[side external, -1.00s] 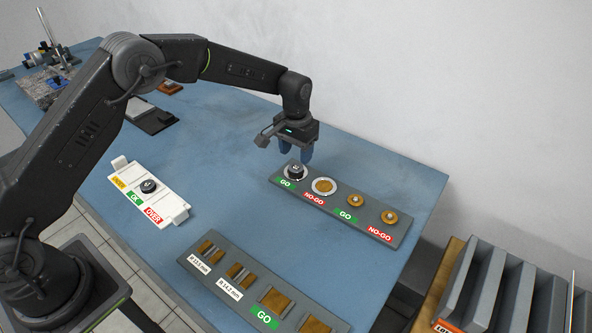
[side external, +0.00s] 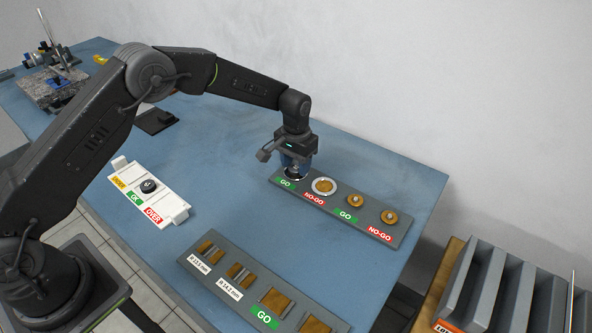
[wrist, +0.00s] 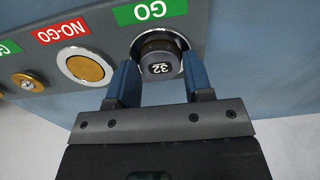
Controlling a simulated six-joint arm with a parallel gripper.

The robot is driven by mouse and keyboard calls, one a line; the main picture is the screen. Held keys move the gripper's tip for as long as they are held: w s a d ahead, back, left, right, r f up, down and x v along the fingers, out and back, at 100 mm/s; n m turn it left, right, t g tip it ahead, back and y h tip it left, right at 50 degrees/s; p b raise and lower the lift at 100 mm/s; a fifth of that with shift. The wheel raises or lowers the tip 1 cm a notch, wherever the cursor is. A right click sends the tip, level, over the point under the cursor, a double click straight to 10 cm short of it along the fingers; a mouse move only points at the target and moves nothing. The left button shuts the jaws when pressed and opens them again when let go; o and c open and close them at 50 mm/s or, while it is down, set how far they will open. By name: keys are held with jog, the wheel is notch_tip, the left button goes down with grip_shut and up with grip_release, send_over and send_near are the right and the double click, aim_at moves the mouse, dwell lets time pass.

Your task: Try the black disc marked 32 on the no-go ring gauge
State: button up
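The black disc marked 32 (wrist: 160,66) sits in the silver GO ring (wrist: 136,48) of the grey gauge plate (side external: 330,211). In the side view my gripper hides the disc. My gripper (wrist: 162,68) is low over that ring, its blue fingers on either side of the disc. The fingers look open, close beside the disc; I cannot tell whether they touch it. The no-go ring gauge (wrist: 86,67) is the neighbouring silver ring, with its brass-coloured centre bare and a red NO-GO label (side external: 313,198). It also shows in the side view (side external: 324,186).
Two brass gauges with pins (side external: 355,200) (side external: 389,216) share the plate. A white tray (side external: 167,205) at left holds another black disc (side external: 148,186). A second grey gauge block (side external: 214,266) lies at the front. Grey slotted racks (side external: 500,290) stand at lower right. The blue table between is clear.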

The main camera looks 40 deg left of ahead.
aim_at(296, 167)
jog(key=c, duration=0.5)
jog(key=shift+r, duration=2.55)
jog(key=shift+c, duration=0.2)
jog(key=d, duration=0.9)
jog(key=shift+r, duration=0.2)
jog(key=shift+a, duration=0.1)
